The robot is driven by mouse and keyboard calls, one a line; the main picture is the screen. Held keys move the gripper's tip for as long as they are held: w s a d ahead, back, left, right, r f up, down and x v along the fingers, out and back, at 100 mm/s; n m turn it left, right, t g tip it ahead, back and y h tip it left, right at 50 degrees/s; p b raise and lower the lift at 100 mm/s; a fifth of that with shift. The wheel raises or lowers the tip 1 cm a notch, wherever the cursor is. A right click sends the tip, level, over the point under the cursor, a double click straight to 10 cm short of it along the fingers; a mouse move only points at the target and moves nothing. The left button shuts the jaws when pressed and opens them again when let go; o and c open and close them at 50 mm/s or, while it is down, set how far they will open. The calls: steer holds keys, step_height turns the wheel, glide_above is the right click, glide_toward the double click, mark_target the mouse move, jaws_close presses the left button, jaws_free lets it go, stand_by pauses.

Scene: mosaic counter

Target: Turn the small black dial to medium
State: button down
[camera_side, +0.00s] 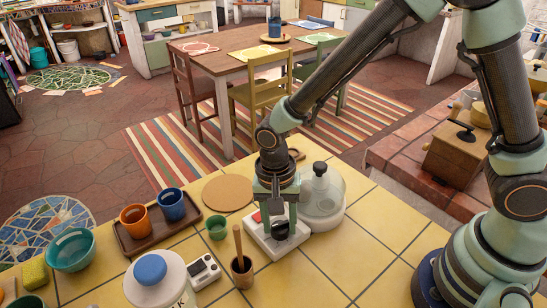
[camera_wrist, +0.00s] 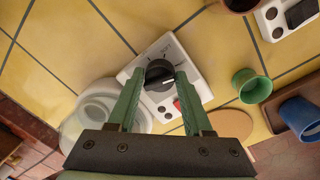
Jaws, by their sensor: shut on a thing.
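The small black dial (camera_wrist: 158,74) sits on a white control box (camera_wrist: 192,88) on the yellow tiled counter. A pale pointer line on the dial runs toward the right in the wrist view. My gripper (camera_wrist: 160,78) points down over the box, shut on the dial, with one green finger on each side. In the side view, my gripper (camera_side: 279,218) hides part of the white box (camera_side: 268,246), and the dial (camera_side: 280,231) shows low between the fingers. A red part (camera_wrist: 178,104) is beside the dial.
A clear-lidded white container (camera_side: 322,205) stands close to the right of the box. A green cup (camera_side: 216,228), a mortar with pestle (camera_side: 242,272), a round cork mat (camera_side: 227,192) and a tray with two cups (camera_side: 152,236) stand to the left. The front right tiles are clear.

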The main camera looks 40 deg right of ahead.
mark_target(276, 224)
steer(key=shift+w+r, duration=0.1)
steer(key=shift+w, duration=0.1)
steer(key=shift+c, duration=2.2)
jaws_free()
steer(key=shift+o, duration=0.4)
steer(key=shift+s, duration=0.1)
step_height(276, 224, up, 12)
steer(key=shift+w+a, duration=0.15)
steer(key=shift+w, duration=0.2)
steer(key=shift+r, duration=0.1)
steer(key=s+d+r+n+t, duration=0.2)
steer(key=d+r+n+t, duration=0.1)
steer(key=d, duration=0.6)
steer(key=s+d+r+n+t, duration=0.2)
steer(key=d+r+n, duration=0.3)
steer(key=d, duration=0.4)
steer(key=shift+r+n+t, duration=0.4)
steer(key=shift+t, duration=0.2)
